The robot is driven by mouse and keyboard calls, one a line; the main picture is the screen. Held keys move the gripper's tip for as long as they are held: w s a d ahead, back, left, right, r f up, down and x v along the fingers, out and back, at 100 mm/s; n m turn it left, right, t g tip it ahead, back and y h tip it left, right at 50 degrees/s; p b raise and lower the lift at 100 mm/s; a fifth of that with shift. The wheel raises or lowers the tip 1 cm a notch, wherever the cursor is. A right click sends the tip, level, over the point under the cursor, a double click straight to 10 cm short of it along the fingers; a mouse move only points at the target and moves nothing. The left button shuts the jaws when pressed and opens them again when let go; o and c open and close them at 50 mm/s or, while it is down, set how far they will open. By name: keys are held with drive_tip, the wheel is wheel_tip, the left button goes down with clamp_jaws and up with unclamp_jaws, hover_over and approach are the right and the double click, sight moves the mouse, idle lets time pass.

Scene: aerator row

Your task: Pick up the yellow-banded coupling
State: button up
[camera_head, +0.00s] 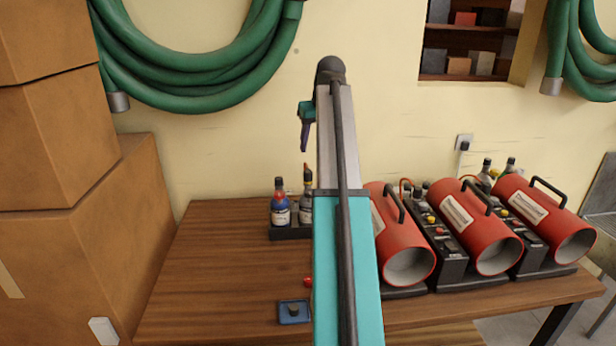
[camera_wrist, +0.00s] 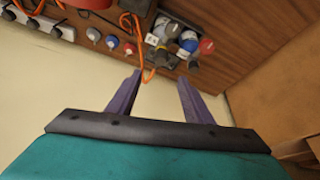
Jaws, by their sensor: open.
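My gripper (camera_wrist: 159,77) is open in the wrist view, its two purple fingers apart with no object held between them. In the head view my gripper (camera_head: 304,140) hangs in front of the wall, above the back of the table, and only part of it shows beside my arm. I cannot single out a yellow-banded coupling with certainty in either view. My arm hides the middle of the table in the head view.
Bottles (camera_head: 280,209) stand in a black rack left of my arm. Several red heater-like cylinders (camera_head: 402,246) with black control boxes fill the right side. Stacked cardboard boxes (camera_head: 80,250) stand at left. The wooden table (camera_head: 215,260) is clear at its left. Orange cable (camera_wrist: 136,30) shows in the wrist view.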

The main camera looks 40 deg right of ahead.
drive_tip(key=shift+f, duration=0.1)
drive_tip(key=p, duration=0.2)
approach(308, 172)
drive_tip(key=shift+d+x, duration=0.15)
drive_tip(key=shift+x, duration=1.15)
drive_tip(key=shift+d+x, duration=0.1)
drive_tip(key=shift+x, duration=1.25)
drive_tip(key=shift+w, duration=0.2)
drive_tip(key=shift+p+x, duration=1.6)
drive_tip(key=shift+x, duration=0.9)
drive_tip(key=shift+s+a, duration=0.1)
drive_tip(key=shift+c, duration=0.4)
clamp_jaws()
